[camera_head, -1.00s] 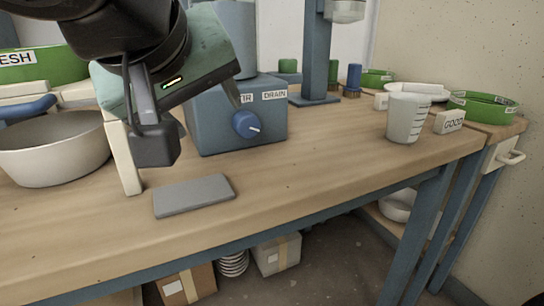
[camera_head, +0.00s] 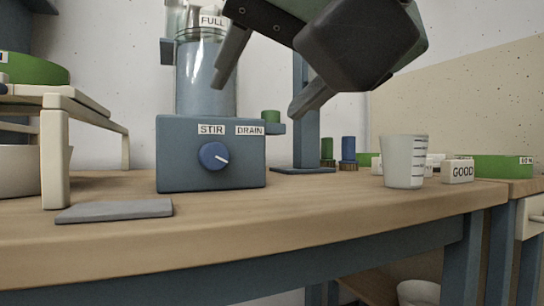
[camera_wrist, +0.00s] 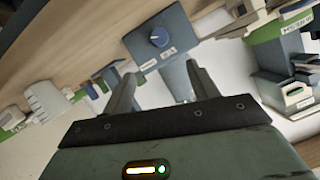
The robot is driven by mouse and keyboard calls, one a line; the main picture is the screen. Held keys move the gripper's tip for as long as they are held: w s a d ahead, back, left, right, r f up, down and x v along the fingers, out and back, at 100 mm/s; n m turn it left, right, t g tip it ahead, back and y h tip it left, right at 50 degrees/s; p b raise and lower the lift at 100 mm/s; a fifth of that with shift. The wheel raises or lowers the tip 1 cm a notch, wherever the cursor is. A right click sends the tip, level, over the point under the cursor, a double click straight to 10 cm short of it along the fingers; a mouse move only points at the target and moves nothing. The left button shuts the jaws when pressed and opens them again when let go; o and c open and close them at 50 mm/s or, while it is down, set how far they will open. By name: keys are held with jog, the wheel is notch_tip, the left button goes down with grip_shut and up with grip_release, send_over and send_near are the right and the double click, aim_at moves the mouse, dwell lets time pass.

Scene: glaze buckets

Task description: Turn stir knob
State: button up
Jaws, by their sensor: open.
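The stir knob (camera_head: 214,156) is a round blue dial with a white pointer line, pointing to the right and slightly down. It sits on the front of a blue-grey box (camera_head: 175,172), under a STIR label (camera_head: 211,129) and left of a DRAIN label (camera_head: 250,130). My gripper (camera_head: 257,100) is open and empty, above and to the right of the knob in the head view, not touching it. In the wrist view, the knob (camera_wrist: 159,38) shows beyond and between the spread fingers (camera_wrist: 160,72).
A clear cylinder labelled FULL (camera_head: 207,70) stands on the box. A grey flat plate (camera_head: 114,211) lies in front. A cream rack (camera_head: 55,150) stands left. The tabletop before the knob is clear.

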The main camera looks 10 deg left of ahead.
aim_at(216, 154)
jog(key=b+x, duration=0.2)
jog(key=x, duration=1.4)
jog(key=shift+w+a+f, duration=0.1)
jog(key=shift+w+f, duration=0.05)
jog(key=shift+w, duration=0.05)
jog(key=c, duration=1)
